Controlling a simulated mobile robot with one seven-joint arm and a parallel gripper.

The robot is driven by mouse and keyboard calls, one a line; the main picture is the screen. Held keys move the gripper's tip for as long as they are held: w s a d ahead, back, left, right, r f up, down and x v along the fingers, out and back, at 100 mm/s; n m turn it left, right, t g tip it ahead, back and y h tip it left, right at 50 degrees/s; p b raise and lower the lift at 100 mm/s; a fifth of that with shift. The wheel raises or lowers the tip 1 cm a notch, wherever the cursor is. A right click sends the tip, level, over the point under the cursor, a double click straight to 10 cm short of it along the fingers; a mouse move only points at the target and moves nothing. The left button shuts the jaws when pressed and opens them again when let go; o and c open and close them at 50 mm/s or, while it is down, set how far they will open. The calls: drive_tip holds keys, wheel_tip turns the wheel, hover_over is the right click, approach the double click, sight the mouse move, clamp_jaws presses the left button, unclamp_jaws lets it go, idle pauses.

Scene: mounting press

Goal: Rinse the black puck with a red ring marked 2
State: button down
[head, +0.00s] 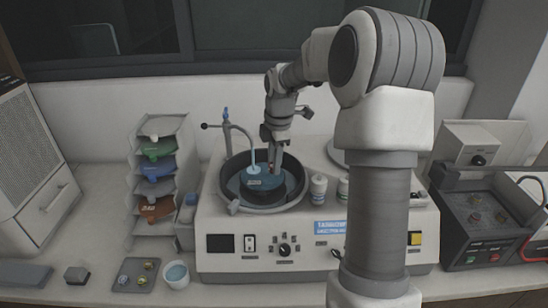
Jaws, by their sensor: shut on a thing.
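My gripper (273,168) points down inside the dark round bowl (232,165) of the grey-white machine. It is shut on a small puck, which is mostly hidden by the fingers; its ring colour and number cannot be read. A thin tap (226,125) at the bowl's left rear bends over the bowl. A pale blue stream (251,155) falls from it onto the blue disc (262,183), just left of the gripper. I cannot tell whether the stream touches the puck.
A dark tray (122,284) with several small pucks and a white cup (176,281) of blue liquid stand front left. A rack (137,230) of coloured trays is behind them. White bottles (318,187) stand right of the bowl. A dark station (457,215) with several pucks is at right.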

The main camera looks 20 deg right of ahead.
drive_tip(key=shift+s+a+r+g+p, duration=0.1)
drive_tip(key=shift+s+r+g+p, duration=0.15)
drive_tip(key=shift+g+p, duration=0.65)
